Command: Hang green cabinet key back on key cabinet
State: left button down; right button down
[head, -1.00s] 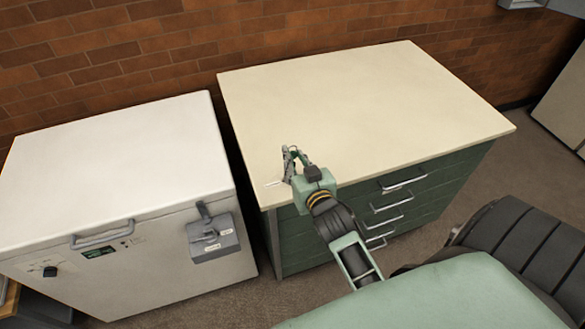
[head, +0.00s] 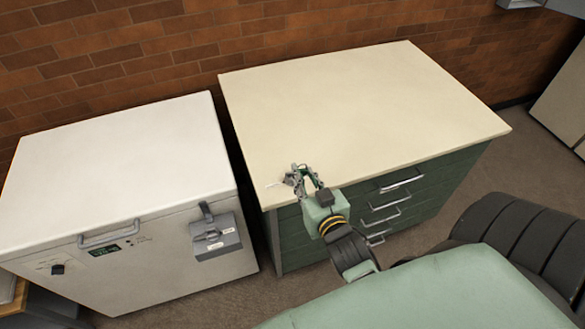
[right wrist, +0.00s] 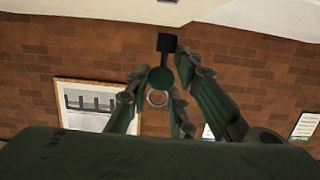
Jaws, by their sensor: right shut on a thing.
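My right gripper (head: 297,174) is over the front left corner of the cream-topped drawer cabinet. It is shut on the green key (right wrist: 157,78). In the right wrist view the key shows as a round green piece with a black block (right wrist: 167,43) beyond it and a metal ring (right wrist: 157,97) on the near side, between the dark green fingers. In the head view the key is too small to make out. My left gripper is not in view. I cannot pick out the key cabinet with certainty; a grey wall box (head: 519,3) is cut off at the top right.
The drawer cabinet's cream top (head: 350,105) is mostly bare, with a small pale item (head: 275,184) at its front left corner. A white chest unit (head: 125,155) stands to the left, with a grey latch box (head: 215,236). A brick wall (head: 290,40) runs behind.

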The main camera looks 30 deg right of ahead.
aim_at(303, 174)
jog(key=shift+p+v, duration=0.7)
jog(key=shift+v, duration=1.25)
jog(key=shift+r, duration=0.15)
